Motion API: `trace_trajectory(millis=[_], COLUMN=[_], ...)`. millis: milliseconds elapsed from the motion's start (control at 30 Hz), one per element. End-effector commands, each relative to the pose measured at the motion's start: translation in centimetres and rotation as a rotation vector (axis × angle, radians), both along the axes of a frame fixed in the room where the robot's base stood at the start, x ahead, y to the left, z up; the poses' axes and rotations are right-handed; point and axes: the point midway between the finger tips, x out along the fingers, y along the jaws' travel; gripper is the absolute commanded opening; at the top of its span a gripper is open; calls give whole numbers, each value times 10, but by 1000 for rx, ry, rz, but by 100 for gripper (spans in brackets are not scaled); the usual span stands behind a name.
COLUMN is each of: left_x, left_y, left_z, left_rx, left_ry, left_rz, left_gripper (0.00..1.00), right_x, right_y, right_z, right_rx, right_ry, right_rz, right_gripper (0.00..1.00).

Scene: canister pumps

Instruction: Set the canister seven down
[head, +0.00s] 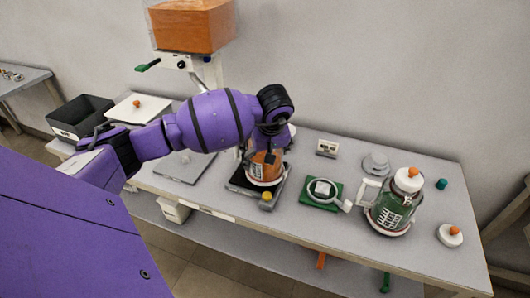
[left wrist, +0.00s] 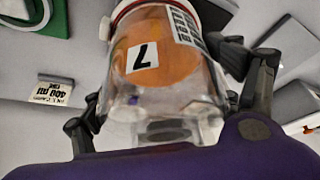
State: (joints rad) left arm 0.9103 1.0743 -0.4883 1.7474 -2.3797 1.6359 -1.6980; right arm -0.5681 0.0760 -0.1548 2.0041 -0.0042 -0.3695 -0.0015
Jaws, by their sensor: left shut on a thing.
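Canister seven (left wrist: 160,60) is a clear vessel with orange contents and a white label reading 7. My left gripper (left wrist: 175,105) is shut on it, one finger on each side. In the head view the canister (head: 264,170) is over a dark square scale-like plate (head: 241,184) with a yellow knob at its front. Whether its base touches the plate cannot be told. My left gripper (head: 270,150) comes down on it from behind and above, partly hidden by my arm. My right gripper is not in view.
A small sign (head: 327,148), a grey lid (head: 376,163) and a white lid (head: 450,235) are on the table. An orange-filled hopper (head: 192,28) stands behind.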

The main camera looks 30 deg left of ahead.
Motion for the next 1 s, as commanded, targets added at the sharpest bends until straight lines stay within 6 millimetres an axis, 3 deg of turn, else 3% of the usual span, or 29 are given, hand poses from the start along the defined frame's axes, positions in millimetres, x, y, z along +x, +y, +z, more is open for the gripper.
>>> trace_trajectory(millis=[33,133,567,767,1000], left_x=[0,0,0,-6,-20], left_y=[0,0,0,-7,-22], left_z=[-2,-1,3,29,78], left_rx=[0,-1,-1,2,1], left_ry=[2,1,0,-2,-2], left_rz=[-1,0,1,-2,-1], left_gripper=[86,99,100,100,100], right_x=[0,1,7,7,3], right_y=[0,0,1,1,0], right_z=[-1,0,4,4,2], right_rx=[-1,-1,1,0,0], right_ry=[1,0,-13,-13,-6], right_rz=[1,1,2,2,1], right_gripper=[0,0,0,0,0])
